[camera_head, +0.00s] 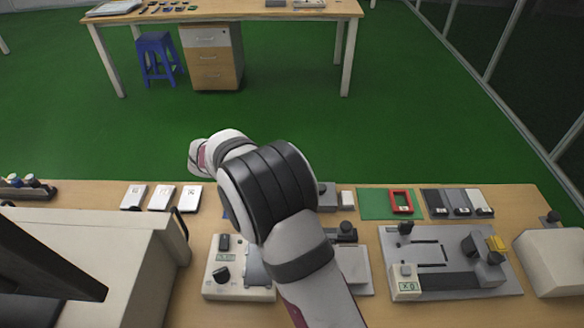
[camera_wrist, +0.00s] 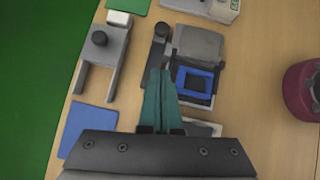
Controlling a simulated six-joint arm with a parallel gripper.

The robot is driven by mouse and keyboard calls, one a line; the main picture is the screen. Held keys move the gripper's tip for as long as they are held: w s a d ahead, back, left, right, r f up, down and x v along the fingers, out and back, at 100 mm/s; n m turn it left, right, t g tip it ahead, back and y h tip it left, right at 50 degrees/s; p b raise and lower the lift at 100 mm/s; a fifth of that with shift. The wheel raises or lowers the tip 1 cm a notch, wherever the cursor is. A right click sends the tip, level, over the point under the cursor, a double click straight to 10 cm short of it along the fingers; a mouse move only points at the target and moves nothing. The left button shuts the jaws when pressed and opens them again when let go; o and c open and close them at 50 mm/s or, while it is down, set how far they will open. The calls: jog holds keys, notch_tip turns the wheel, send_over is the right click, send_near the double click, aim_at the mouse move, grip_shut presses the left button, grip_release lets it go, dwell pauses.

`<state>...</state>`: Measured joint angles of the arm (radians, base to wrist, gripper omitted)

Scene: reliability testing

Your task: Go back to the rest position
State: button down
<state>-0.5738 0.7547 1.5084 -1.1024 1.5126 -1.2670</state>
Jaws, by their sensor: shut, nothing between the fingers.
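My gripper (camera_wrist: 160,100) shows in the wrist view with its two teal fingers together and nothing between them. It is above the workbench, beside a grey fixture (camera_wrist: 198,45) with a raised lid. A blue frame (camera_wrist: 194,82) sits in that fixture, just right of the fingertips. In the head view my arm reaches forward over the middle of the bench and hides the gripper and part of the fixtures behind it.
A grey fork-shaped fixture (camera_wrist: 101,62) and a blue mat (camera_wrist: 88,130) lie left of the fingers. In the head view, a control box (camera_head: 238,268), a slotted test fixture (camera_head: 450,262), a red frame (camera_head: 401,201) and white boxes (camera_head: 161,198) stand on the bench (camera_head: 345,312).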

jog(key=s+d+r+m+g+y, duration=0.1)
jog(key=s+d+r+m+y, duration=0.3)
jog(key=s+m, duration=0.45)
jog(key=s+d+r+m+g+y, duration=0.2)
jog(key=s+d+r+m, duration=0.35)
jog(key=s+m, duration=0.35)
jog(key=s+a+m+t+y, duration=0.1)
jog(key=s+a+m+y, duration=0.1)
jog(key=s+m, duration=0.6)
jog(key=s+y, duration=0.1)
jog(key=s, duration=0.2)
jog(key=shift+f+t+y, duration=0.3)
jog(key=shift+y, duration=0.1)
